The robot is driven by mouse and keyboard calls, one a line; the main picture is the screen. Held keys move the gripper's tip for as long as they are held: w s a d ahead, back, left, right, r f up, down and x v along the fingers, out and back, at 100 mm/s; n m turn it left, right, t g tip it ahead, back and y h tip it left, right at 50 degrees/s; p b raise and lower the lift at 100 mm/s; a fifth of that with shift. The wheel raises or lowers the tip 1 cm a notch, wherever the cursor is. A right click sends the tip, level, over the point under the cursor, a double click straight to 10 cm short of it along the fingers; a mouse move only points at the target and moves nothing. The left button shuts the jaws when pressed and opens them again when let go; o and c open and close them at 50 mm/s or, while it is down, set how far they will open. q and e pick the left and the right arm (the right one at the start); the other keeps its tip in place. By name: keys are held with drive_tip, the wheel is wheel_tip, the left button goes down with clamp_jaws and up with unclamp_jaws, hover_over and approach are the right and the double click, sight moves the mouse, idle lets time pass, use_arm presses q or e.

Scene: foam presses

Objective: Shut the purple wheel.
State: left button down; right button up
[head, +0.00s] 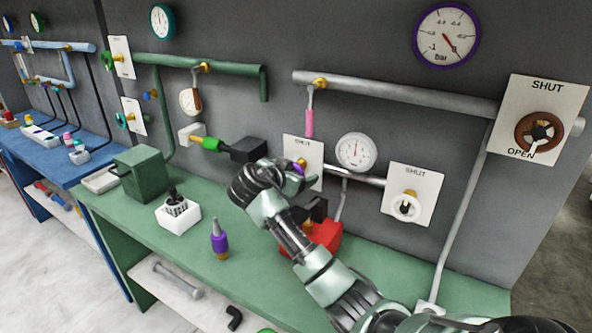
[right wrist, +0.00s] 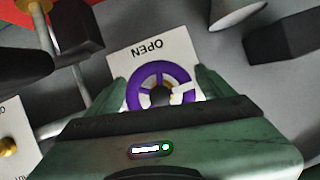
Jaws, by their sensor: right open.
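The purple wheel (right wrist: 160,69) shows in the right wrist view in front of a white plate (right wrist: 150,55) with the word OPEN, which appears upside down. The wheel's white pointer points to the right in that view. My right gripper (right wrist: 163,88) is open, with one green finger on each side of the wheel; I cannot tell whether they touch it. In the head view the wheel (head: 300,164) is mostly hidden behind my right gripper (head: 297,181), and its plate (head: 291,146) reads SHUT at the top. My left gripper is not in view.
A pink-handled lever (head: 309,122) hangs above the purple wheel.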

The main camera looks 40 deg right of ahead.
drive_tip(key=shift+a+r, duration=0.1)
drive_tip(key=c, duration=1.3)
drive_tip(key=shift+b, duration=0.3)
drive_tip(key=m+t+b, duration=0.1)
drive_tip(key=m+b, duration=0.1)
drive_tip(key=b, duration=0.2)
drive_tip(key=m+t+b, duration=0.1)
drive_tip(key=b, duration=0.3)
drive_tip(key=shift+w+m+t+y+b, duration=0.15)
drive_tip(key=shift+m+t+y+b, duration=0.15)
drive_tip(key=shift+m, duration=0.1)
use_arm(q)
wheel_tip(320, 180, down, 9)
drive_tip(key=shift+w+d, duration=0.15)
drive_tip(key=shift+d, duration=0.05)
